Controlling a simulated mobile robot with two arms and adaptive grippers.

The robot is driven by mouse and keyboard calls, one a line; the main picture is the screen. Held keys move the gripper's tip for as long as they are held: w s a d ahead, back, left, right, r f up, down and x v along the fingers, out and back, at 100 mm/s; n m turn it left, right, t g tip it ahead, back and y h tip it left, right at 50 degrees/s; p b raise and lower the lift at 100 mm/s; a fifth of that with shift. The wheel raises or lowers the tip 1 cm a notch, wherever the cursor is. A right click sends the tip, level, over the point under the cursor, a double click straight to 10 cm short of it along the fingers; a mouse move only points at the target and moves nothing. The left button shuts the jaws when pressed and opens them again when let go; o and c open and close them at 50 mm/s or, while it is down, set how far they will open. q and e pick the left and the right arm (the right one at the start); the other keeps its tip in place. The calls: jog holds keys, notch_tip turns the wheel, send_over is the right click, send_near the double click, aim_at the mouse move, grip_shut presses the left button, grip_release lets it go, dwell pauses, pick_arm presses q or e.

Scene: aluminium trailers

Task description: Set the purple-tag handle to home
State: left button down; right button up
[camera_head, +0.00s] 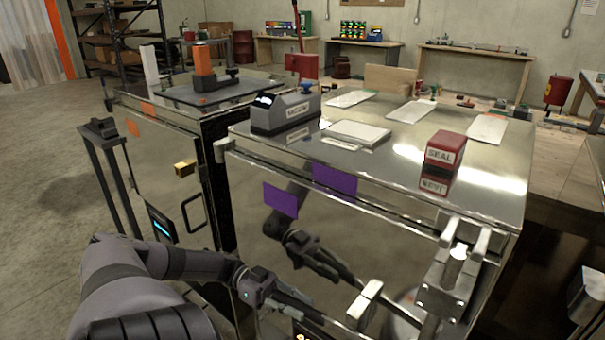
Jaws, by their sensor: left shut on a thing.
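A purple tag (280,200) shows at the front of the nearer metal trailer (480,165). A second purple patch (334,180) is up and right of it; I cannot tell whether it is a reflection. A metal latch with a lever handle (408,316) is at the trailer's lower front right corner. My left gripper (352,314) reaches in from the left, low before the shiny front panel, and is shut on the handle's left end. The exact grip is partly hidden and cut near the bottom edge. My right gripper is not in view.
On the trailer top are a red SEAL box (445,153), a grey vacuum device (285,110) and several pale flat pads. Another metal cabinet (150,140) with a yellow block stands left. Open floor (45,190) lies farther left. The front panel mirrors my arm.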

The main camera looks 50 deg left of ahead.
aim_at(271, 293)
pick_arm(q)
jog(key=shift+s+f, duration=0.1)
jog(key=shift+f, duration=0.05)
jog(key=c, duration=1.5)
grip_release()
jog(key=shift+d, duration=0.1)
jog(key=shift+o, duration=0.4)
jog(key=shift+s+f, duration=0.1)
jog(key=v, duration=1)
jog(key=shift+a+r, duration=0.25)
jog(key=shift+s+a, duration=0.25)
jog(key=shift+a, duration=0.45)
